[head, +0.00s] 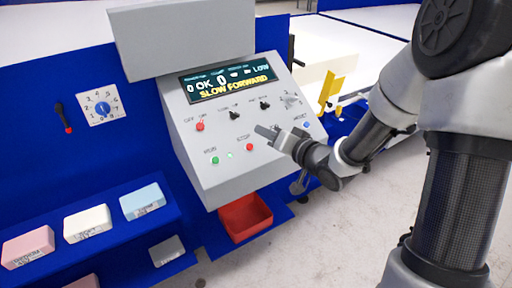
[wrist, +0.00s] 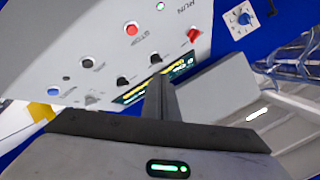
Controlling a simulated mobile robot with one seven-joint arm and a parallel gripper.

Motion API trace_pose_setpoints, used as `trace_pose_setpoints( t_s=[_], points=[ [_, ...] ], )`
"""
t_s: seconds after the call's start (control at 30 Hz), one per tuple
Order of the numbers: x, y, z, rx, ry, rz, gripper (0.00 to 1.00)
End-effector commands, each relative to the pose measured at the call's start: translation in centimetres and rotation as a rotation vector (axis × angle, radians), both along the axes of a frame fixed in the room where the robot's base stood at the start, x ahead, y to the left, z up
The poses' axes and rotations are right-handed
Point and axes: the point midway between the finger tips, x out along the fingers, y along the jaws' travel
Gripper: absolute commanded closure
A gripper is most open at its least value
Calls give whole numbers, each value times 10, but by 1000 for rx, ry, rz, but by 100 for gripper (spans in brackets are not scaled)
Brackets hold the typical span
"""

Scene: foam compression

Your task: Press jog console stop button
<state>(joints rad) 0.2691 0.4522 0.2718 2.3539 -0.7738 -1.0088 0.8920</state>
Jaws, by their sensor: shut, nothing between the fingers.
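The grey jog console (head: 185,165) has a sloped front panel with a lit display (head: 228,82) reading "SLOW FORWARD". Its red stop button (head: 250,147) sits low on the panel, with a label above it. In the wrist view the stop button (wrist: 130,30) shows upper left of my fingers, apart from them. My gripper (head: 263,131) is shut and empty, its tips in front of the panel, a little above and right of the stop button in the head view. In the wrist view my gripper (wrist: 158,82) covers part of the display. Contact with the panel cannot be told.
A green run button (head: 215,160), a red off/on switch (head: 200,127), black switches (head: 235,115) and a blue reset button (head: 306,125) share the panel. A red bin (head: 245,216) is below. Foam blocks (head: 88,222) lie on a blue shelf at left.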

Motion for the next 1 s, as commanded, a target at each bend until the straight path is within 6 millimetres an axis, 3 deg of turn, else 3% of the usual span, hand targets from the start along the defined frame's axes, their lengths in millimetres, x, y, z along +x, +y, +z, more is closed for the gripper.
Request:
trace_pose_setpoints(
  t_s=[0.37, 1.0],
  points=[
    [1, 1, -3, 0, 0, 0, 100],
    [33, 23, -69, -1, 0, 1, 100]
  ],
)
